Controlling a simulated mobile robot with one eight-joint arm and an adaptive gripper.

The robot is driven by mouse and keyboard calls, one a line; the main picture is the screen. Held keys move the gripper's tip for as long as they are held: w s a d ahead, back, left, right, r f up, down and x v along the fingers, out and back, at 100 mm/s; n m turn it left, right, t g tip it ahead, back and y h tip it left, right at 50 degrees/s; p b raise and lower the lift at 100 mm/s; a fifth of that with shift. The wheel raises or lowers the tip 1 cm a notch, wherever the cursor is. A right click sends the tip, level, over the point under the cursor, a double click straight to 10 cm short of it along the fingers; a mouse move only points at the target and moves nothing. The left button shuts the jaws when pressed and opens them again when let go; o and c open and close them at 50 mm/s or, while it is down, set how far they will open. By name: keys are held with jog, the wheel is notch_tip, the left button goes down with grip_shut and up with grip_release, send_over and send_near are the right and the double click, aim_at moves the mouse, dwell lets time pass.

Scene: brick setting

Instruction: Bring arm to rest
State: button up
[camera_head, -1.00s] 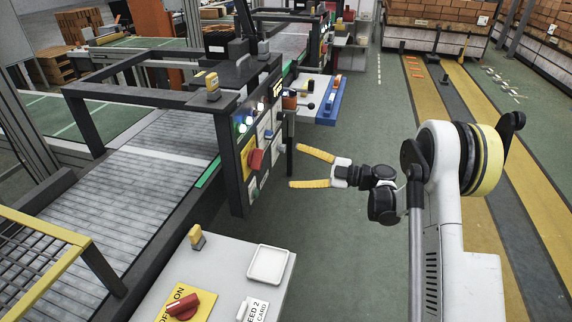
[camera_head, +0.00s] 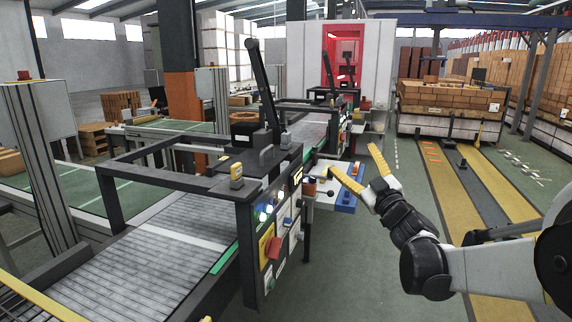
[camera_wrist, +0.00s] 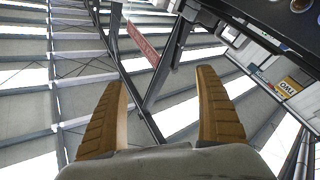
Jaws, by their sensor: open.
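My gripper (camera_head: 364,168) has yellow fingers and is raised at the right of the head view, pointing up and to the left. The fingers are spread apart with nothing between them. The black wrist and white arm link run down to the lower right of the head view. The fingers appear in front of the small side table with the blue strip; the distance between them cannot be told.
A roller conveyor (camera_head: 120,270) with a dark frame and a control panel (camera_head: 270,240) stands at left centre. A side table (camera_head: 330,200) is behind the panel. Brick crates (camera_head: 450,100) stand at the back right. Green floor (camera_head: 345,270) is open between panel and arm.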

jog(key=s+d+f+m+g+h, duration=0.2)
jog(key=s+d+m+h, duration=0.25)
jog(key=s, duration=0.25)
jog(key=s+d+f+m+g+h, duration=0.2)
jog(key=s+d+m+g+h, duration=0.1)
jog(key=s+m+h, duration=0.3)
jog(key=s+a+f+g+y, duration=0.2)
jog(key=s+f, duration=0.6)
jog(key=s, duration=0.4)
jog(key=s+a+f+g+y, duration=0.2)
jog(key=s+a+f+g, duration=0.2)
jog(key=s+f, duration=0.5)
jog(key=s+g, duration=0.2)
jog(key=s, duration=0.2)
jog(key=shift+a, duration=0.3)
jog(key=shift+n, duration=0.25)
jog(key=shift+c, duration=0.2)
